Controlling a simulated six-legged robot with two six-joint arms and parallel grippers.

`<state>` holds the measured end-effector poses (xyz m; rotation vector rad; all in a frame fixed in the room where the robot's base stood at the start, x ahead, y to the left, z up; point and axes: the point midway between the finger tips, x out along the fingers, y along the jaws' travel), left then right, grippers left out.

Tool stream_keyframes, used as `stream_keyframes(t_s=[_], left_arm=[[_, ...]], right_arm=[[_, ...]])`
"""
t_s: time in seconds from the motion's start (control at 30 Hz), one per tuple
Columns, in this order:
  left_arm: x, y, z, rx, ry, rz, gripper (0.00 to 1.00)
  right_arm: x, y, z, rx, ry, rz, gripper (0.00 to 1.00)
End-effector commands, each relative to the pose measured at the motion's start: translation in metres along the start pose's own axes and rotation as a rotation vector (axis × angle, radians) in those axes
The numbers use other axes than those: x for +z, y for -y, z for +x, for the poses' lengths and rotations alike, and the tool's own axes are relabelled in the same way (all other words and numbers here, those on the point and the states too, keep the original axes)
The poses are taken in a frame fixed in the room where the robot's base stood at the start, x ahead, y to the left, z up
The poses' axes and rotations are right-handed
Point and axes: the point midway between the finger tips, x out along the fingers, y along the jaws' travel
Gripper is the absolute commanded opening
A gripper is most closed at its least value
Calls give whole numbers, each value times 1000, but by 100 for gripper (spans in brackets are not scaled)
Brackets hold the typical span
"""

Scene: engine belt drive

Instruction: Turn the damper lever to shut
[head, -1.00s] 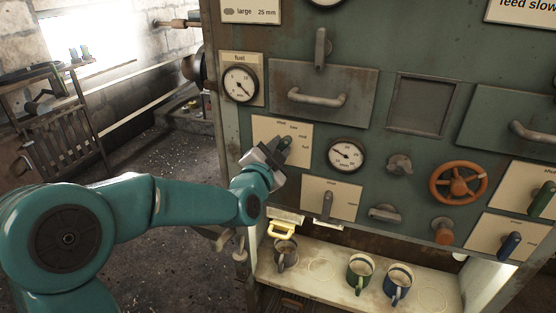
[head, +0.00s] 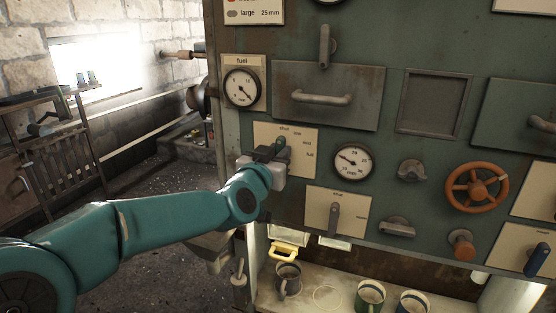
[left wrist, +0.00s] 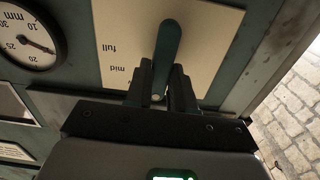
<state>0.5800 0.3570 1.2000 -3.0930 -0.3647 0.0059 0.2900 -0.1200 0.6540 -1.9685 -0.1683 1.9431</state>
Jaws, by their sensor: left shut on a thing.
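A teal lever (head: 281,144) stands on a cream plate (head: 305,166) whose marks read shut, a blurred one, mid and full. It points roughly up, close to the shut mark. My left gripper (head: 270,154) is shut on this lever, coming from the lower left. In the left wrist view, the teal lever (left wrist: 168,45) rises between the two dark fingers (left wrist: 161,90), with full and mid upside down at its left. No damper name is legible on the plate. My right gripper is out of view.
A grey lever (head: 334,218) on another plate sits just below, with a round gauge (head: 353,161) to the right. An orange handwheel (head: 477,187) is farther right. Mugs stand on a shelf (head: 325,298) below. The floor at left is open.

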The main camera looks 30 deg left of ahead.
Motion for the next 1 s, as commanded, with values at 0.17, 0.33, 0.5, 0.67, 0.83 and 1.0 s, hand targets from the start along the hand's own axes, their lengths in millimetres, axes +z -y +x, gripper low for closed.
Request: stream_keyframes(t_s=[0.17, 0.33, 0.5, 0.67, 0.83, 1.0], left_arm=[[-3, 1, 0, -3, -9, -35, 0], [-4, 2, 0, -4, -9, -44, 0], [-4, 2, 0, -4, -10, -44, 0], [-4, 2, 0, -4, -10, -44, 36], [-3, 1, 0, -2, -6, -43, 47], [-2, 1, -1, -2, -4, -43, 47]], right_arm=[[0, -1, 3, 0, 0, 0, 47], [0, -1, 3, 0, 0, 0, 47], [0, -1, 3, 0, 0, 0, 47], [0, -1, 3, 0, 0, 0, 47], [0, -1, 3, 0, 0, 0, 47], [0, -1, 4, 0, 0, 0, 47]])
